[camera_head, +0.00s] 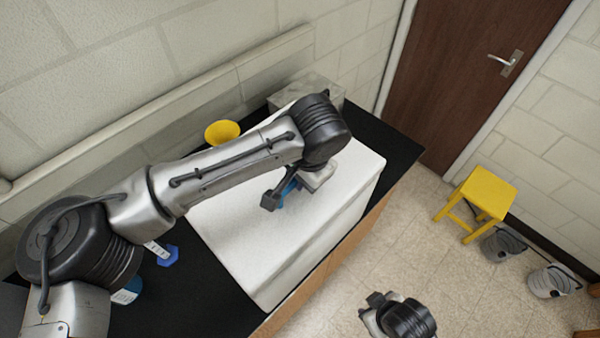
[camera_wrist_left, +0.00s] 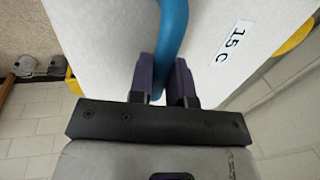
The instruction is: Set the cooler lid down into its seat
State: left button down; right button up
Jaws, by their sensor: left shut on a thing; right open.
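The white cooler (camera_head: 310,240) stands on the black bench top, its lid (camera_head: 240,215) forming the top face. In the head view I cannot tell a gap between the lid and the body. My left gripper (camera_head: 283,192) is over the lid, shut on the blue handle (camera_wrist_left: 172,35). My left arm hides part of the lid. My right gripper (camera_head: 375,308) is open and empty, over the floor in front of the bench.
A yellow funnel-like object (camera_head: 222,132) and a grey box (camera_head: 306,90) stand behind the cooler. A blue-capped item (camera_head: 167,256) is at left. A yellow stool (camera_head: 480,200) and two buckets (camera_head: 503,244) stand on the floor at right. The floor between is clear.

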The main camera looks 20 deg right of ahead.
pick_arm(q)
jog(key=shift+f, duration=0.4)
jog(key=shift+f, duration=0.35)
dwell(0.5)
jog(key=c, duration=1)
grip_release()
jog(key=shift+b+v, duration=0.6)
jog(key=shift+v, duration=6.3)
